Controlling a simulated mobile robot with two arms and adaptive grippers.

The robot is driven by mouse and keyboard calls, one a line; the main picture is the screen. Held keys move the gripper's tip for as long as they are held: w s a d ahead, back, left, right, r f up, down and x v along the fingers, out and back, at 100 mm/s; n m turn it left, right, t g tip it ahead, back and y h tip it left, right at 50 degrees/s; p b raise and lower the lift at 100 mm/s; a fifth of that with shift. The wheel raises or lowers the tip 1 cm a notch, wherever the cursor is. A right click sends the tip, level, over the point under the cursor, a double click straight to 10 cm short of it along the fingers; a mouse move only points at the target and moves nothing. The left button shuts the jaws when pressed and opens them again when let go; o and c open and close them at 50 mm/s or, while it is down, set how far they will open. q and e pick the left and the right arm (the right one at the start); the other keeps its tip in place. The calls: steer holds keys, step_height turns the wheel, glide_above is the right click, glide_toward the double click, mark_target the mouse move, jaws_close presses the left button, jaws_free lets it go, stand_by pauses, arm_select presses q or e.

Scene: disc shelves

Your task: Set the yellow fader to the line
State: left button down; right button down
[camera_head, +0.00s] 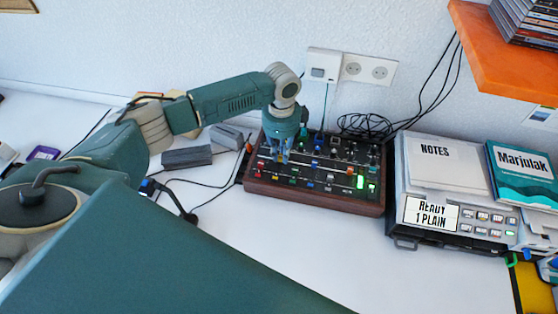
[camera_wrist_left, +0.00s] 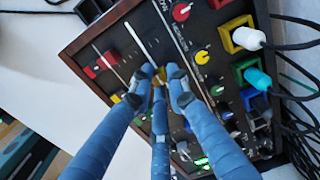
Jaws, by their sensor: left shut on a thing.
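The dark mixer with a wooden rim (camera_head: 315,199) lies on the white desk; it also shows in the left wrist view (camera_wrist_left: 88,36). My left gripper (camera_head: 281,156) reaches down onto its left part. In the left wrist view the blue fingers (camera_wrist_left: 160,88) are closed around a small yellow cap, the yellow fader (camera_wrist_left: 160,74), mostly hidden between them. A pale slot runs on the panel beside the fingers. A red fader cap (camera_wrist_left: 91,72) sits to the left of the fingers. I cannot make out the target line. My right gripper is not in view.
Knobs and plugged cables crowd the mixer's far side, including a yellow knob (camera_wrist_left: 202,57) and a white plug (camera_wrist_left: 248,39). A grey device with a display (camera_head: 431,213) stands right of the mixer. An orange shelf (camera_head: 490,62) overhangs at upper right. Desk in front is clear.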

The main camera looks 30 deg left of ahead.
mark_target(281, 156)
arm_select(q)
steer(key=c, duration=1.6)
jaws_free()
steer(key=shift+c, duration=0.2)
steer(key=shift+r, duration=0.1)
step_height(281, 156, up, 12)
steer(key=shift+s, duration=0.1)
